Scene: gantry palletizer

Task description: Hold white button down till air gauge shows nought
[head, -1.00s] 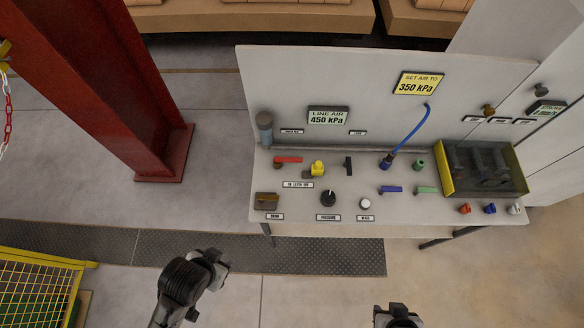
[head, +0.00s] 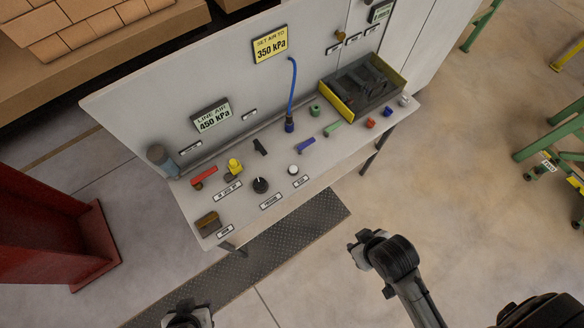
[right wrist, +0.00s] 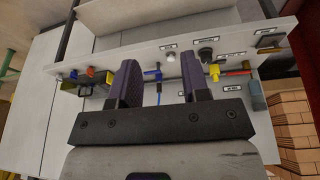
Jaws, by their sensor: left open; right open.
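The white button (head: 293,169) stands on the bench top, right of a black pressure knob (head: 260,185). It also shows in the right wrist view (right wrist: 171,58), small and beyond my fingers. The air gauge (head: 212,118), on the bench's back panel, reads LINE AIR 450 kPa. My left gripper (head: 188,309) is at the bottom edge of the head view, cut off, well apart from the button. My right gripper (right wrist: 160,78) is open and empty, its two fingers apart. In the head view the right arm is in front of the bench, touching nothing.
A yellow sign (head: 270,44) reads SET AIR TO 350 kPa. Red (head: 204,177), yellow (head: 234,166) and blue (head: 306,146) fittings stand near the button. A black tray (head: 364,84) is at the bench's right end. A red column (head: 50,230) stands left.

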